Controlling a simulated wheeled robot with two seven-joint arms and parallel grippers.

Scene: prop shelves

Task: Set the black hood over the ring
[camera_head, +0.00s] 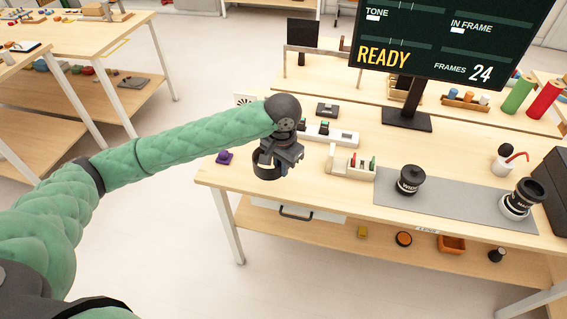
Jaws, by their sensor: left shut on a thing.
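My left gripper (281,157) is shut on the black hood (268,172), a short open cylinder. It holds the hood near the table's front left edge, apart from the lenses. A black lens (410,181) with a pale label stands upright on the grey mat (452,200). A second lens (516,206), with a white lower band and a wide black top, stands at the mat's right end. I cannot tell which round part is the ring. My right gripper is not in view.
A pale rack with small coloured pieces (352,163) stands between the hood and the mat. A monitor (455,45) stands behind. A purple piece (224,157) lies at the table's left edge.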

